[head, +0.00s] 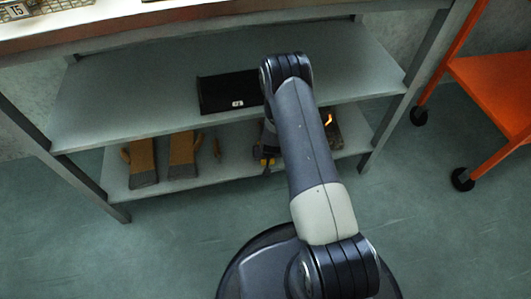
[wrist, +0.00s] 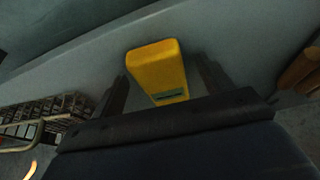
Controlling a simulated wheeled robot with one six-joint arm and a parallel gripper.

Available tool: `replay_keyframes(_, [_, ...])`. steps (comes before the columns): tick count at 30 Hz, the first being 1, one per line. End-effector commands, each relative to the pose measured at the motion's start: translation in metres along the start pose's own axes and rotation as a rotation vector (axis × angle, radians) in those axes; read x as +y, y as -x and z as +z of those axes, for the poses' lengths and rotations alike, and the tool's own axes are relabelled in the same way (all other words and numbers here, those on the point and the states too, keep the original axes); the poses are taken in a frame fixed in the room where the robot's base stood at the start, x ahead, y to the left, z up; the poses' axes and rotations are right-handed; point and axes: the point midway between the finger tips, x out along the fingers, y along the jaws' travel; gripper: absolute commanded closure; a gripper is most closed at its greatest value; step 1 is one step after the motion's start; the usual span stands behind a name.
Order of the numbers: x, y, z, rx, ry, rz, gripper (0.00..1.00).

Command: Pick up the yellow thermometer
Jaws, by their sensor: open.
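The yellow thermometer (wrist: 158,72) is a block with rounded edges and a small dark green label at its near end. In the wrist view it lies on a grey shelf between the two fingers of my gripper (wrist: 162,70). The fingers are open, one on each side, with a visible gap at the right; I cannot tell whether the left one touches. In the head view my gripper (head: 267,146) is low at the lower shelf, partly hidden by my arm. A small yellow patch there (head: 267,161) seems to be the thermometer.
The lower shelf (head: 235,172) holds tan gloves (head: 142,162) on the left and a wire basket (wrist: 40,125) on the other side. A black case (head: 228,92) lies on the shelf above. An orange cart (head: 490,85) stands at the right.

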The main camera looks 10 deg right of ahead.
Motion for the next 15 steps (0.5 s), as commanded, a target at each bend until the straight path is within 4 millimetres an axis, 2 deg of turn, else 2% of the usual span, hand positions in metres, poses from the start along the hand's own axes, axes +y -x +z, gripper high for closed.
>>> replay_keyframes(6, [0.0001,0.0001,0.0,-0.001,0.0,0.0,0.25])
replay_keyframes(15, [0.0001,0.0002,0.0001,-0.001,0.0,0.0,0.5])
